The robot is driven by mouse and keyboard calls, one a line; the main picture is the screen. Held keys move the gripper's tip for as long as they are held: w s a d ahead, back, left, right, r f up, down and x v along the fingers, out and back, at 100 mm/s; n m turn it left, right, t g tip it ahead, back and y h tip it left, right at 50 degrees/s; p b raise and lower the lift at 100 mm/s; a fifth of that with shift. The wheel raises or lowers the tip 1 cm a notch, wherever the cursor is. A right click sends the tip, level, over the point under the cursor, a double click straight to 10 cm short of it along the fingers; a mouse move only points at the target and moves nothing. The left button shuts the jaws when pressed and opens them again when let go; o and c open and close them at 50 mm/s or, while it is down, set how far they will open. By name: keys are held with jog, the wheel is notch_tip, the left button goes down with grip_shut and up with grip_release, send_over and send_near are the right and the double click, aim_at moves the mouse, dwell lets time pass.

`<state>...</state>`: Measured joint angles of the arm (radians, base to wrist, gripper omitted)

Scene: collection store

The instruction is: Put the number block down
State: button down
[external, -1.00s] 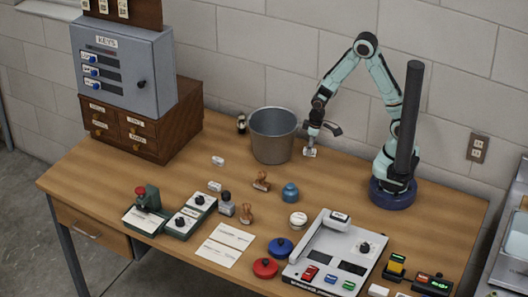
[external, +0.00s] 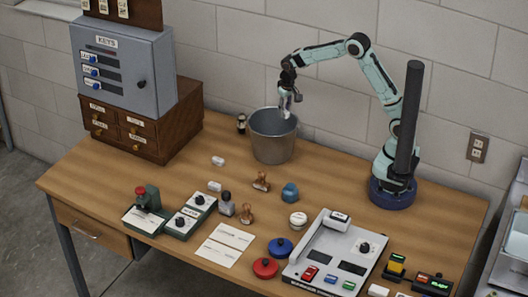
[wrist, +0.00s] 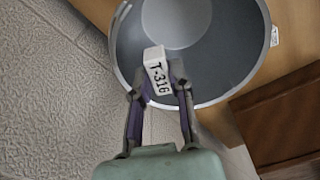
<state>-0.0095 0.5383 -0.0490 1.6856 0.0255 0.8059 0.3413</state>
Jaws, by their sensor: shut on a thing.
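The number block (wrist: 157,70) is a small white block marked "T-316" in the wrist view. My gripper (wrist: 157,88) is shut on it, one finger on each side. In the external view my gripper (external: 288,101) is raised at the grey metal bucket (external: 272,140), over its right rear rim. The bucket also shows in the wrist view (wrist: 225,70), with its open mouth beyond the block and its inside looking empty. In the external view the block is too small to make out clearly against the gripper.
A small dark item (external: 241,123) stands left of the bucket. A wooden drawer cabinet (external: 150,125) stands at the left, and the wall is close behind.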

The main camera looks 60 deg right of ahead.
send_over(267, 129)
jog(key=s+a, duration=0.2)
jog(key=f, duration=0.6)
jog(key=shift+w+a+f, duration=0.2)
jog(key=shift+w+f, duration=0.05)
jog(key=shift+f, duration=1.65)
jog(key=shift+f, duration=0.6)
jog(key=c, duration=1)
grip_release()
